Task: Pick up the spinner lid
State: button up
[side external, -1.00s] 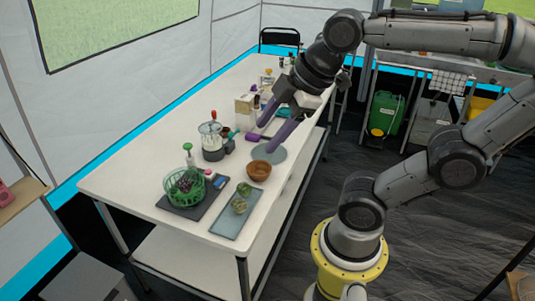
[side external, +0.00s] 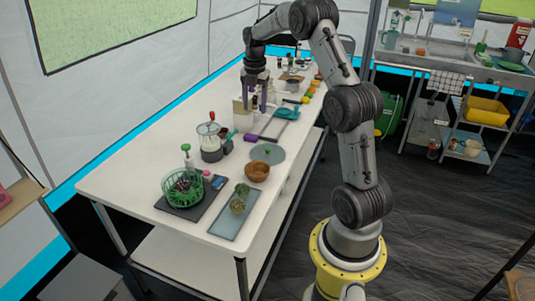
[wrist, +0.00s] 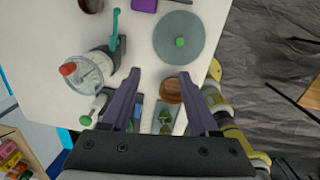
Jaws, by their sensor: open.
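The spinner lid looks to be the flat round grey disc (side external: 262,153) with a green knob, lying on the white table behind the wooden bowl. In the wrist view the disc (wrist: 168,30) is at the upper middle, just beyond my fingertips. My gripper (side external: 255,108) hangs fingers-down over the farther part of the table, beyond the lid and near a cream carton. Its purple fingers are spread and empty, and they also show in the wrist view (wrist: 161,73). A green spinner basket (side external: 170,190) with dark leafy contents stands at the near end of the table.
A wooden bowl (side external: 257,173) sits close in front of the lid. A blender-like jar (side external: 210,142) stands to its left, and a purple item (side external: 251,138) lies behind it. A glass tray (side external: 228,222) with green vegetables is nearer. Bottles and produce crowd the far end.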

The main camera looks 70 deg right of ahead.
jog(key=m, duration=0.1)
send_over(268, 148)
notch_tip(268, 148, down, 4)
jog(key=shift+g+y, duration=0.3)
jog(key=f, duration=0.8)
jog(key=shift+w, duration=0.35)
jog(key=shift+s+f, duration=0.15)
jog(key=shift+f, duration=1.2)
jog(key=shift+s+f, duration=0.1)
jog(key=shift+f, duration=1.25)
grip_shut()
